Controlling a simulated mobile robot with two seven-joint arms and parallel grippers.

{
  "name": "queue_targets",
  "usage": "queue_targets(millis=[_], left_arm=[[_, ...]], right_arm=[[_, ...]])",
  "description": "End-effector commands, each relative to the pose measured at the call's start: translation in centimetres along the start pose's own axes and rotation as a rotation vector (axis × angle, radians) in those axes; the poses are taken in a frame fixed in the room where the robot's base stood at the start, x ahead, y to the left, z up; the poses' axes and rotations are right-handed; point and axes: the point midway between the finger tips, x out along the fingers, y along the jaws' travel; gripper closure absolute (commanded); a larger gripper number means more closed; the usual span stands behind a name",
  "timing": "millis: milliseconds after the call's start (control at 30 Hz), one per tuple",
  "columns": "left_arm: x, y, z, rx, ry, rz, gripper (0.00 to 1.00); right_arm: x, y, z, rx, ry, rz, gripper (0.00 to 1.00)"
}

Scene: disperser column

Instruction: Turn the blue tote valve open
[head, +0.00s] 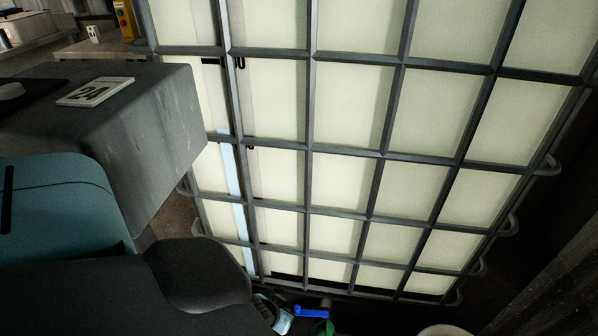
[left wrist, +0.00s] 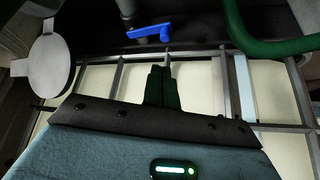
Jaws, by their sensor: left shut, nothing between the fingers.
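The blue valve handle (head: 311,312) shows at the bottom edge of the head view, below the caged tote (head: 335,180) with pale walls and a grey bar frame. In the left wrist view the blue valve handle (left wrist: 150,33) is a short bar with a raised end, near the top. My left gripper (left wrist: 162,85) shows in that view with its dark fingers together and nothing between them. The fingertips point toward the handle, with a visible gap in the picture. How far apart they are in depth I cannot tell. My right gripper is in neither view.
A green hose (left wrist: 236,32) curves beside the handle at the upper right of the wrist view. A pale round disc (left wrist: 50,62) is at the left there. In the head view, a grey block (head: 155,140) carries a card marked 24 (head: 94,92).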

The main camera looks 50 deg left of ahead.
Motion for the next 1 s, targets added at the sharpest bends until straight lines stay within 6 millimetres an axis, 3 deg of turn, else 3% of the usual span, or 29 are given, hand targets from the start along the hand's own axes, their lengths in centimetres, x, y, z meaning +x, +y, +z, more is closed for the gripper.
queue_targets(millis=[33,100,400,633,1000], left_arm=[[1.8,-0.5,-0.9,-0.058,-0.013,-0.034,1.00],[3.2,-1.3,-2.3,-0.136,-0.034,-0.080,1.00],[7.5,-2.9,-6.2,-0.479,-0.148,-0.232,1.00],[8.4,-2.8,-7.2,-0.613,-0.205,-0.278,1.00],[9.2,-3.0,-7.0,-0.627,-0.212,-0.284,1.00]], right_arm=[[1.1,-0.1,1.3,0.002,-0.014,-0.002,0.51],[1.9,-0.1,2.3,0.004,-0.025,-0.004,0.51],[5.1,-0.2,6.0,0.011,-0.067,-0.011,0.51],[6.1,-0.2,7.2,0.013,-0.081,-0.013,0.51],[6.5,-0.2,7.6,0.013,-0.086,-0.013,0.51]])
